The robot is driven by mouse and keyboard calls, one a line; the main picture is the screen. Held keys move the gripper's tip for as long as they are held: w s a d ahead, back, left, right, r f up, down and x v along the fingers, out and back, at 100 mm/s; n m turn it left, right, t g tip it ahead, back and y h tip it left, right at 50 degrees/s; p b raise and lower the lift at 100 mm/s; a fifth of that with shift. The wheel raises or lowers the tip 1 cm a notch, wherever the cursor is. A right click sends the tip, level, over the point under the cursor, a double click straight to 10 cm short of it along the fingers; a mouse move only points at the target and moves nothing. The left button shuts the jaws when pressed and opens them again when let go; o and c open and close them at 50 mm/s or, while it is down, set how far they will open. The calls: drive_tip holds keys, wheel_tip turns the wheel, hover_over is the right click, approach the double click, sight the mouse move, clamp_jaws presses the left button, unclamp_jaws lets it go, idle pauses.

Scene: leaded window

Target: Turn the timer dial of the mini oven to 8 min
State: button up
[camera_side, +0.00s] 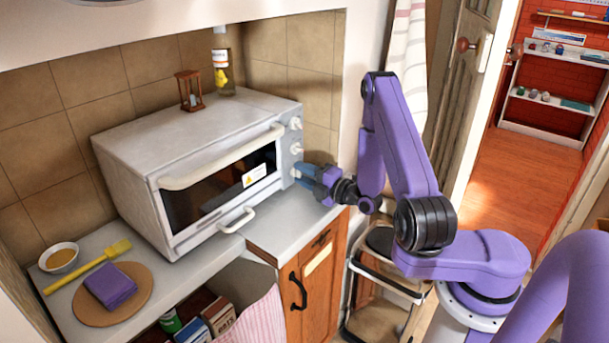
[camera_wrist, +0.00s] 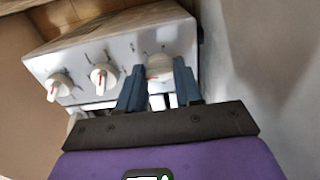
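The mini oven (camera_side: 190,145) is a white box with a dark glass door. Its right-hand panel has three white dials in a column: upper (camera_side: 295,123), middle (camera_side: 296,148) and lowest. In the wrist view they lie in a row: left dial (camera_wrist: 60,87), middle dial (camera_wrist: 103,76) and right dial (camera_wrist: 159,66), each with a red mark. Scale markings around them are too small to read. My gripper (camera_side: 302,172) is at the lowest dial. In the wrist view its two blue fingers (camera_wrist: 159,68) stand apart, either side of the right dial, with a slight gap at the left.
An hourglass (camera_side: 190,90) stands on the oven and a bottle (camera_side: 223,65) behind it. The door handle (camera_side: 222,158) runs along the oven front. A wall (camera_wrist: 260,70) is close on the right in the wrist view. The counter (camera_side: 285,222) below my gripper is clear.

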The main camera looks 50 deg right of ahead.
drive_tip(key=shift+c, duration=0.4)
drive_tip(key=shift+m, duration=1.6)
drive_tip(key=o, duration=1)
drive_tip(key=shift+o, duration=0.2)
drive_tip(key=shift+s, duration=0.15)
drive_tip(key=s, duration=1.7)
drive_tip(key=shift+s, duration=0.1)
